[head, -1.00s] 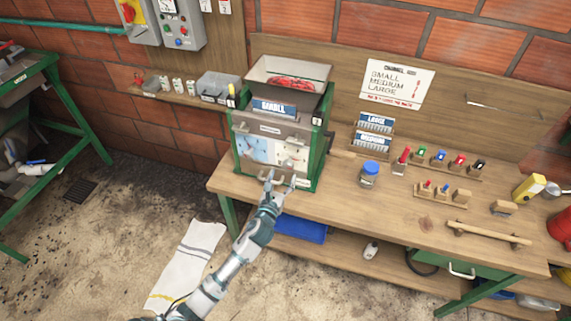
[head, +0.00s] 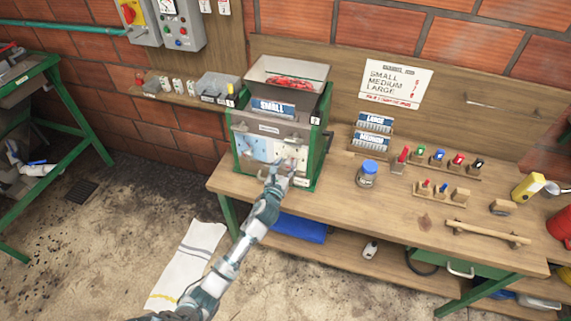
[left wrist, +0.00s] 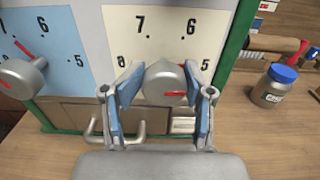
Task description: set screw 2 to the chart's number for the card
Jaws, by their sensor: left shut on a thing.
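The pulper (head: 240,160) is a green-framed box on the bench with a SMALL card (head: 272,107) on its front. Its right, cream dial (left wrist: 160,45) shows the numbers 5, 6, 7 and, partly hidden, 8 in the left wrist view. My left gripper (head: 277,170) is at this dial, its two blue-grey fingers shut on the grey knob of screw 2 (left wrist: 165,80). A red mark on the knob's face points right. The other knob (left wrist: 22,75), on the blue dial, is apart to the left. The chart (head: 396,82) on the back board lists SMALL, MEDIUM and LARGE; its numbers are too small to read.
A metal handle (left wrist: 130,135) sits below the dials. LARGE (head: 375,122) and MEDIUM (head: 370,141) cards stand in a rack to the right. The bench front near the jar is clear.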

